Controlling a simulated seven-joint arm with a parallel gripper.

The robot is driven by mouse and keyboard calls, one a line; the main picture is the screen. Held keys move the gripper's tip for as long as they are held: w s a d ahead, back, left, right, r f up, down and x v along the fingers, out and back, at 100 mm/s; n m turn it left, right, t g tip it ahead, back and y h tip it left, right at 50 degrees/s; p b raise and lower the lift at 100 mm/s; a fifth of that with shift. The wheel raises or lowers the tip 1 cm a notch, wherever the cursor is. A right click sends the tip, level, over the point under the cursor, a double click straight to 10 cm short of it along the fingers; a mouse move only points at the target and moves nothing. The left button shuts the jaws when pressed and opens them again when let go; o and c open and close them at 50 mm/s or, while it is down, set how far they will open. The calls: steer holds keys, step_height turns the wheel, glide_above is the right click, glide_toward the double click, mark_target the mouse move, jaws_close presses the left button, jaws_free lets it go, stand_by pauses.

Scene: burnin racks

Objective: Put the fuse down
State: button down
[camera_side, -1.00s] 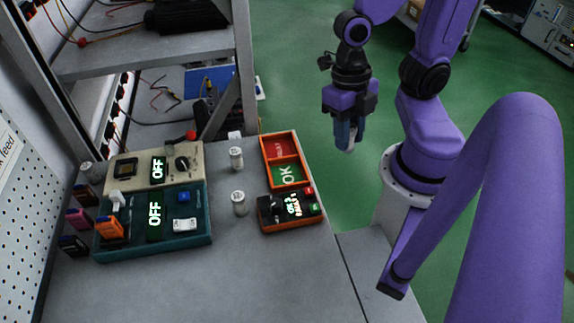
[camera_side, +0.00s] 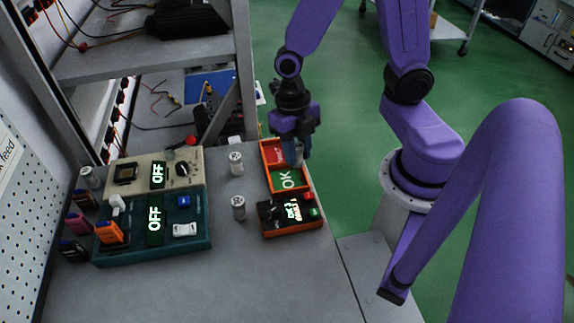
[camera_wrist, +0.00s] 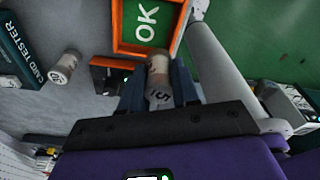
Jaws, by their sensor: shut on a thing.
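My gripper (camera_side: 292,153) is shut on a fuse (camera_wrist: 159,75), a pale cylinder with a dark number on its end cap, seen between the fingers in the wrist view. In the side view the fingers hide most of it. The gripper is over the right edge of an orange two-part tray (camera_side: 263,155), near the divider. The tray has a red compartment at the back and a green one marked OK at the front. The green OK compartment (camera_wrist: 147,24) also shows in the wrist view, just beyond the fuse.
Two other fuses stand upright on the bench, one (camera_side: 236,163) further back and one (camera_side: 238,208) nearer. A beige tester (camera_side: 135,173) and a teal tester (camera_side: 185,245), both showing OFF, are at left. The front bench is clear.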

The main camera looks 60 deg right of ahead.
steer(key=shift+w+a+f, duration=0.2)
steer(key=shift+w+f, duration=0.85)
steer(key=shift+f, duration=0.2)
steer(key=shift+w+f, duration=0.1)
steer(key=shift+f, duration=1.55)
steer(key=shift+f, duration=0.1)
steer(key=c, duration=0.8)
jaws_free()
steer(key=shift+a, duration=0.1)
